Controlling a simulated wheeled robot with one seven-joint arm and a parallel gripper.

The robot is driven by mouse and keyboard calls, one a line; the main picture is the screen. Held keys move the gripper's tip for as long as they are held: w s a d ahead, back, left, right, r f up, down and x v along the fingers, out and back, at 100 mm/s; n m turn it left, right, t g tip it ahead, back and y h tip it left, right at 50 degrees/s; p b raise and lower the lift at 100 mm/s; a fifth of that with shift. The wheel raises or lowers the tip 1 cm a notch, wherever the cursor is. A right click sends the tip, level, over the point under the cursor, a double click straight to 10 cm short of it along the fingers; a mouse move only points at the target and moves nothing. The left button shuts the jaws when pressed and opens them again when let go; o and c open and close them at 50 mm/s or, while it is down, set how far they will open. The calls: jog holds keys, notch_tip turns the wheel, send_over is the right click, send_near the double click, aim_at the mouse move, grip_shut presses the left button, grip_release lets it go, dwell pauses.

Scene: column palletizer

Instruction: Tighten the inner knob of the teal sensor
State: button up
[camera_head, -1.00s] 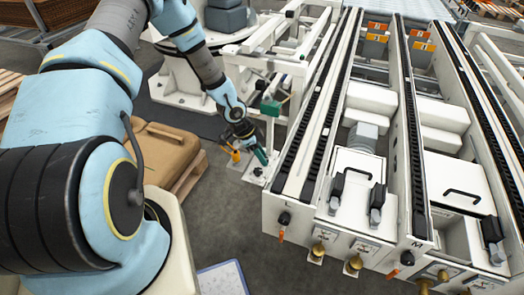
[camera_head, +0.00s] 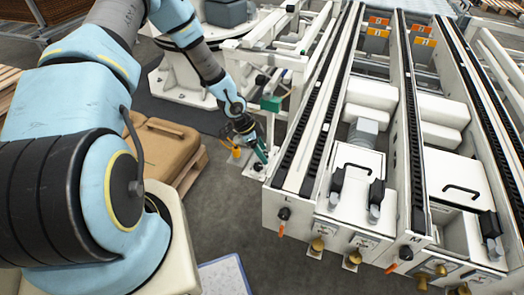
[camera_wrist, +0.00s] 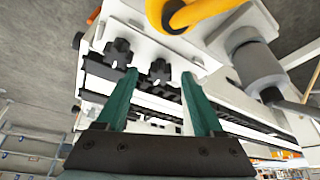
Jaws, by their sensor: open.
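My gripper (camera_head: 257,149) hangs beside the near left corner of the conveyor frame. In the wrist view my gripper (camera_wrist: 159,74) is open, with two dark teal fingers pointing at a white plate (camera_wrist: 135,27). Two black star knobs stand there: the left knob (camera_wrist: 118,52) is outside the fingers, and the right knob (camera_wrist: 159,70) appears between the fingertips. Contact cannot be told. A yellow-orange sensor body (camera_wrist: 200,12) shows at the top edge. A green block (camera_head: 270,104) sits on the frame farther back; I cannot tell whether it is the teal sensor.
The white conveyor (camera_head: 292,215) with black belts fills the right side. A grey cylinder (camera_wrist: 258,65) stands right of the knobs in the wrist view. A tan case (camera_head: 165,148) lies on a pallet to the left. Grey floor is open in front.

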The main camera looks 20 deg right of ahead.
jog(key=v, duration=1)
jog(key=shift+a+r, duration=0.2)
jog(key=shift+r, duration=0.15)
jog(key=shift+w, duration=0.1)
jog(key=a+r+n+t+y, duration=0.1)
jog(key=a+r+n+y, duration=0.1)
jog(key=a+r+n, duration=0.55)
jog(key=a+r+n+t+y, duration=0.15)
jog(key=a+r, duration=0.25)
jog(key=a, duration=0.6)
jog(key=s+a+r+n, duration=0.6)
jog(key=a+r+n, duration=0.2)
jog(key=r+n, duration=0.3)
jog(key=shift+s+a, duration=0.15)
jog(key=shift+a, duration=0.1)
